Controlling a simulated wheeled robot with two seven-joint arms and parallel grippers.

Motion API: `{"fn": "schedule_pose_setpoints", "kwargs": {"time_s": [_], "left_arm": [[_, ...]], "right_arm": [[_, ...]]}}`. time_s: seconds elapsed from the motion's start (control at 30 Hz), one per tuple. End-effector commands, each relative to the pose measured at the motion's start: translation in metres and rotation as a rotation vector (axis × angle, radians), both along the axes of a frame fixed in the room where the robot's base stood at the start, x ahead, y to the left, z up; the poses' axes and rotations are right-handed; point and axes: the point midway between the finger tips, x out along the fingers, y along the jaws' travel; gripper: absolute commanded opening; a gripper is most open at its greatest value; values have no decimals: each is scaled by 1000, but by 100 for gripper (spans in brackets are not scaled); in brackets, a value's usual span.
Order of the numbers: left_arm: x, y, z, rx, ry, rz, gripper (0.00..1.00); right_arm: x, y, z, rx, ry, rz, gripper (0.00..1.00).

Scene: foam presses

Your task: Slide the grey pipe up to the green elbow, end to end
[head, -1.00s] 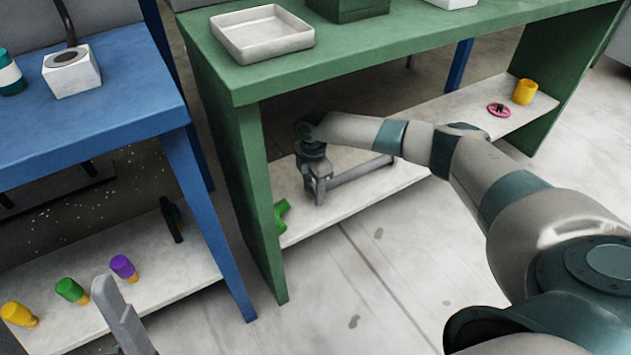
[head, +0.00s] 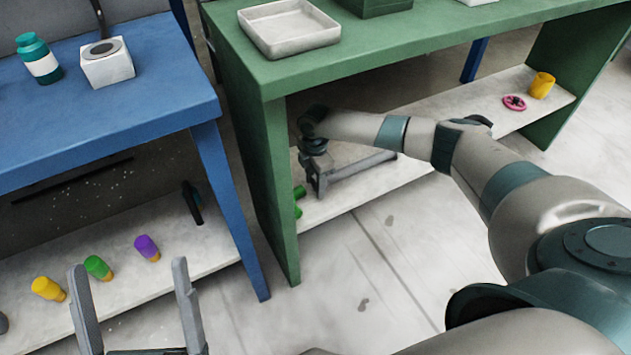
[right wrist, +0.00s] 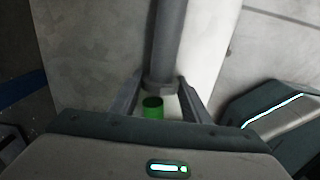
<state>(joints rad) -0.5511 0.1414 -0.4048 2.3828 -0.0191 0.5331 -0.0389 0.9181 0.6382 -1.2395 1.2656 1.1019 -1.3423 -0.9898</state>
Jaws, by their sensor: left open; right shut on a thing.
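The grey pipe (head: 362,168) lies along the lower shelf of the green table. My right gripper (head: 318,188) is shut on its left end; the right wrist view shows the fingers (right wrist: 160,92) around a collar on the pipe (right wrist: 168,40). The green elbow (head: 298,211) is just left of that end, partly hidden by the table's green leg. In the right wrist view the elbow's green end (right wrist: 153,107) shows close to the collar; I cannot tell whether they touch. My left gripper (head: 128,266) is open and empty in front of the blue table.
The green table's shelf (head: 415,118) also holds a pink wheel (head: 514,103) and a yellow cup (head: 542,85) at the far right. Yellow, green and purple capped bottles (head: 147,248) stand on the blue table's shelf. A white tray (head: 290,45) sits on the green tabletop.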

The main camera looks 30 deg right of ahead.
Motion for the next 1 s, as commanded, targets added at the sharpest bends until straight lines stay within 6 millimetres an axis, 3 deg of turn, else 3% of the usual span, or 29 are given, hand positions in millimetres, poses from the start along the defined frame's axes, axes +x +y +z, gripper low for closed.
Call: {"fn": "schedule_pose_setpoints", "kwargs": {"time_s": [0.1,0.13,0.2,0.57,0.8,0.9,1.0], "left_arm": [[0,0,0,0,0,0,95],[0,0,0,0,0,0,95],[0,0,0,0,0,0,95],[0,0,1,-1,-2,0,95],[2,-4,1,10,34,-5,95],[0,-10,-9,23,93,-15,95],[-7,-21,-33,51,201,-44,95]], "right_arm": [[0,1,0,1,-1,0,1],[0,1,0,1,-1,0,50],[0,0,0,1,0,0,65],[0,0,2,0,0,0,65],[0,0,21,1,-1,0,65],[0,0,35,0,-1,0,65],[1,0,54,1,-2,-1,65]]}}
